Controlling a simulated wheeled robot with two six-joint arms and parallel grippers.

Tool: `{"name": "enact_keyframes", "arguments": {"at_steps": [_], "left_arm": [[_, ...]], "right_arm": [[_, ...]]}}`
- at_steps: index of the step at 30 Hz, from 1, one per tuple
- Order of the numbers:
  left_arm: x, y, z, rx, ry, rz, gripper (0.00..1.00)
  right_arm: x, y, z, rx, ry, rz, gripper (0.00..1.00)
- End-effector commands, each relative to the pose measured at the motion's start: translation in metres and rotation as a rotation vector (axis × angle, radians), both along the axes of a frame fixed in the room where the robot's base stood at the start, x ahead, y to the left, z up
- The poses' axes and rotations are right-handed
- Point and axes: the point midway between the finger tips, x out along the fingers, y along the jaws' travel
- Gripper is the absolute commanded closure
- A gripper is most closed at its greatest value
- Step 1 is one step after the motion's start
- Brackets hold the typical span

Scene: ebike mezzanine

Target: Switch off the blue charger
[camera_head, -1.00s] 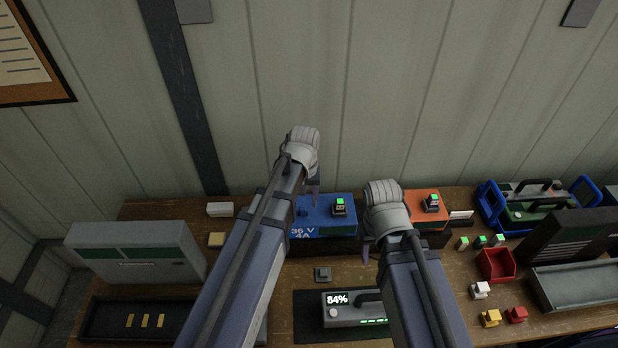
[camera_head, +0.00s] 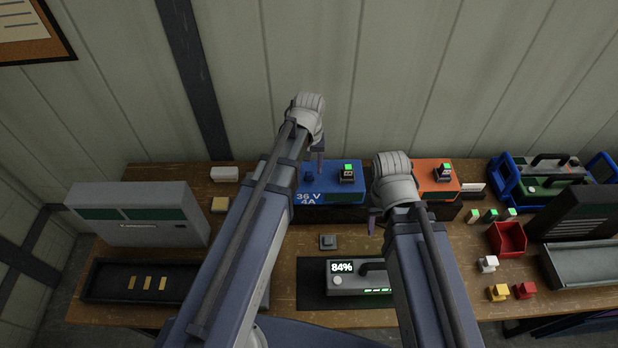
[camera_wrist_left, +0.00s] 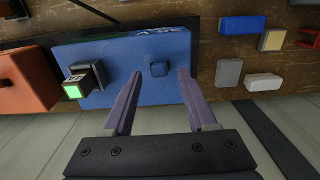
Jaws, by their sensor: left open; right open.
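The blue charger (camera_head: 330,184), marked 36 V 4A, sits at the back of the bench against the wall. On top it has a black switch block with a lit green face (camera_head: 348,170) and a small blue knob (camera_head: 309,177). My left gripper (camera_head: 320,160) is above the charger, pointing down, largely hidden by its own wrist. In the left wrist view the open fingers (camera_wrist_left: 159,76) straddle the line of the blue knob (camera_wrist_left: 159,69); contact cannot be told. The green-lit block (camera_wrist_left: 75,90) lies left of the fingers there. My right gripper (camera_head: 372,222) is open and empty, right of the charger.
An orange charger (camera_head: 434,178) with a similar green-lit block stands right of the blue one. A grey battery (camera_head: 345,276) showing 84% lies on a dark mat in front. A small grey block (camera_head: 328,242) lies between. A red bin (camera_head: 507,238) is at right.

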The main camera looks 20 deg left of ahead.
Motion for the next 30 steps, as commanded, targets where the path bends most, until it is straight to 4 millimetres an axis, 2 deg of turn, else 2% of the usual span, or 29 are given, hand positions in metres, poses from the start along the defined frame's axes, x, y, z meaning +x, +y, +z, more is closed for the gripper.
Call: {"name": "enact_keyframes", "arguments": {"at_steps": [1,5,16,30], "left_arm": [[0.0,0.0,-0.013,0.0,0.0,0.0,0.43],[0.0,0.0,-0.023,0.0,0.0,0.0,0.43],[0.0,0.0,-0.024,0.0,0.0,0.0,0.44],[0.0,0.0,-0.024,0.0,0.0,0.0,0.96]], "right_arm": [[0.0,0.0,-0.013,0.0,0.0,0.0,0.5],[0.0,0.0,-0.023,-0.001,0.0,0.002,0.5],[0.0,0.0,-0.024,-0.001,0.0,0.003,0.5],[0.0,0.0,-0.024,-0.001,0.0,0.003,0.5]]}}
